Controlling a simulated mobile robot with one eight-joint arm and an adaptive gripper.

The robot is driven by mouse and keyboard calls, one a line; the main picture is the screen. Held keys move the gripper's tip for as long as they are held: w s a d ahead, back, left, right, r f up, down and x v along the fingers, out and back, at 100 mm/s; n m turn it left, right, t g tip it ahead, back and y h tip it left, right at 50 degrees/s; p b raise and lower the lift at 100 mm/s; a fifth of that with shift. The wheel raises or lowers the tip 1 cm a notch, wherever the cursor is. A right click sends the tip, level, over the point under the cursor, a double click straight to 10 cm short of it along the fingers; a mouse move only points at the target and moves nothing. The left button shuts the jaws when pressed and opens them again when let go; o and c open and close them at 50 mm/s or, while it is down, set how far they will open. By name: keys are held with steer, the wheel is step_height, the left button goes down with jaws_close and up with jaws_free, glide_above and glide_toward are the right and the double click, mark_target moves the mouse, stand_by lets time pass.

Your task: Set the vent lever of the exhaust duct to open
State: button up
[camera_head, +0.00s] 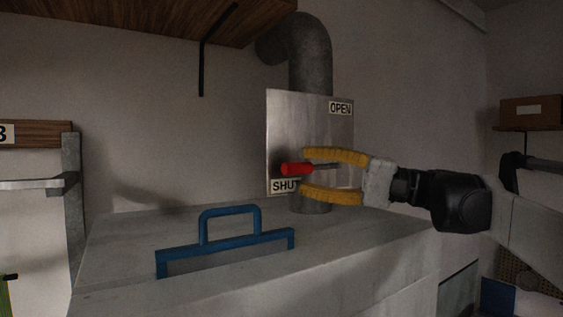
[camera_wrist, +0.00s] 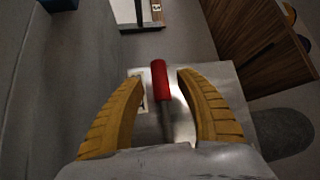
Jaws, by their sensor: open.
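The vent lever has a red grip (camera_head: 297,169) on a thin metal rod. It points left, near the SHUT label (camera_head: 284,186) at the plate's lower left. The OPEN label (camera_head: 340,108) is at the plate's upper right. The metal plate (camera_head: 290,115) is mounted on the grey exhaust duct (camera_head: 311,60). My gripper (camera_head: 308,174) is open, its yellow fingers above and below the lever, apart from it as far as I can tell. In the wrist view the red grip (camera_wrist: 159,80) and rod lie between the open fingers (camera_wrist: 158,82), the grip reaching past the tips.
A wooden shelf (camera_head: 130,15) with a black bracket hangs above left. A brown box (camera_head: 531,111) stands on a shelf at right. The space left of the plate is clear.

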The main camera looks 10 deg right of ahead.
steer(key=shift+x, duration=1.05)
jaws_close()
steer(key=shift+d, duration=0.1)
